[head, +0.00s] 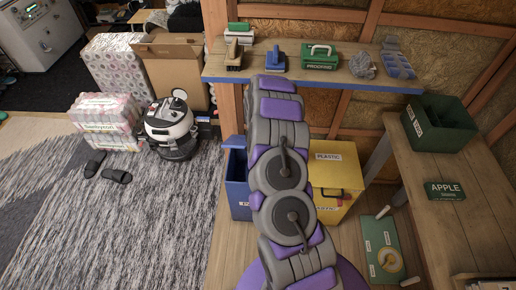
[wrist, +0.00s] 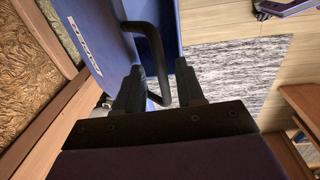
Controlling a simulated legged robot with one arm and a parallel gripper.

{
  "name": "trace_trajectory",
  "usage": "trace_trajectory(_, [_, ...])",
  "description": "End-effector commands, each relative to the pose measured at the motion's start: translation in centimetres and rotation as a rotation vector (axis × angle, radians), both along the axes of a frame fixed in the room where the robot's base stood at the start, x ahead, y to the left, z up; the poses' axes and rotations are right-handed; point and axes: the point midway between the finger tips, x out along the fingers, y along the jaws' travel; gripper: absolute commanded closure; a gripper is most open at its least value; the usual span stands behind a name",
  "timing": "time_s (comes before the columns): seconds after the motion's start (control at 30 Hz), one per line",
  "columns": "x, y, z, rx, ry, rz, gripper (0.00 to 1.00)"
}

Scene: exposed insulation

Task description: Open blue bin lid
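The blue bin (head: 238,185) stands under the shelf in the head view, partly hidden behind my arm. In the wrist view its blue surface (wrist: 90,35) with white lettering fills the upper left. A dark bent handle (wrist: 154,45) stands out from the blue part. My gripper (wrist: 160,85) is at this handle, its two fingers apart, with the handle's bar running down between them. I see a gap beside the bar, so the fingers do not look closed on it. The gripper is hidden behind my arm in the head view, and I cannot tell the lid's angle.
A yellow bin (head: 335,182) stands right of my arm. A wooden shelf (head: 310,75) with brushes and a green box runs above the bins. A wooden table (head: 450,215) is at the right.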

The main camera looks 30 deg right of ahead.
Motion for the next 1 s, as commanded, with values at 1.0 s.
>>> trace_trajectory(1.0, [-0.7,-0.1,16.4,0.004,0.001,-0.001,0.62])
